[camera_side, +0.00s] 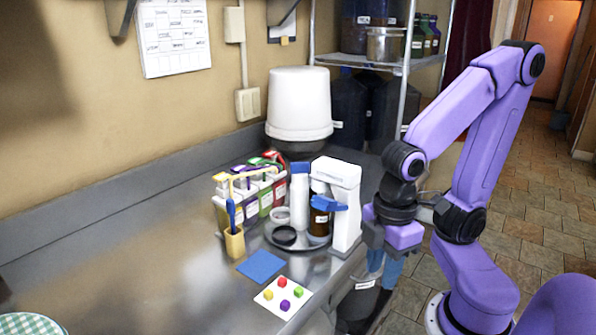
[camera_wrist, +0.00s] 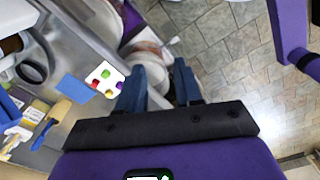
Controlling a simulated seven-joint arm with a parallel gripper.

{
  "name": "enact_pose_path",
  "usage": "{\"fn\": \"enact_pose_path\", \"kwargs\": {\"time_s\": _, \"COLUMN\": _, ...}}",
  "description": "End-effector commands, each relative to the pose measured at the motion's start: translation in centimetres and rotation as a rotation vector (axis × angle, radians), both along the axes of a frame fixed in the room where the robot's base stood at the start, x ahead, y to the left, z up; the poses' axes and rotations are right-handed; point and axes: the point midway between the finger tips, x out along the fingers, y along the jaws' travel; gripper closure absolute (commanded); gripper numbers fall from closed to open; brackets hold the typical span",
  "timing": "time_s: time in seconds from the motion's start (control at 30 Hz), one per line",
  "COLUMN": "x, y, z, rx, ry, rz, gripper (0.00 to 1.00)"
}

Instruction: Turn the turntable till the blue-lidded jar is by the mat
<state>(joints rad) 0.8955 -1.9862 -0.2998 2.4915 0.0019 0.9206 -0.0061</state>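The turntable (camera_side: 274,243) is a round grey disc on the steel counter.
A white machine (camera_side: 345,185) stands upright at the turntable's right side. A card with coloured dots (camera_side: 283,297) lies near the edge. A white bucket (camera_side: 300,105) stands behind. The left counter is mostly clear.

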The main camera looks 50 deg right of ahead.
Motion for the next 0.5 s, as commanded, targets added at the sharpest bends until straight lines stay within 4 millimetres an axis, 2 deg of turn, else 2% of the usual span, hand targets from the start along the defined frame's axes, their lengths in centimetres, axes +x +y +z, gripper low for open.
{"fn": "enact_pose_path", "kwargs": {"time_s": 0.17, "x": 3.4, "y": 1.6, "z": 2.1, "rx": 0.0, "ry": -0.002, "rz": -0.032, "gripper": 0.58}}
{"fn": "enact_pose_path", "kwargs": {"time_s": 0.33, "x": 9.6, "y": 2.8, "z": 5.6, "rx": -0.006, "ry": -0.003, "rz": -0.077, "gripper": 0.58}}
{"fn": "enact_pose_path", "kwargs": {"time_s": 0.5, "x": 16.1, "y": 2.1, "z": 8.9, "rx": -0.012, "ry": -0.001, "rz": -0.121, "gripper": 0.58}}
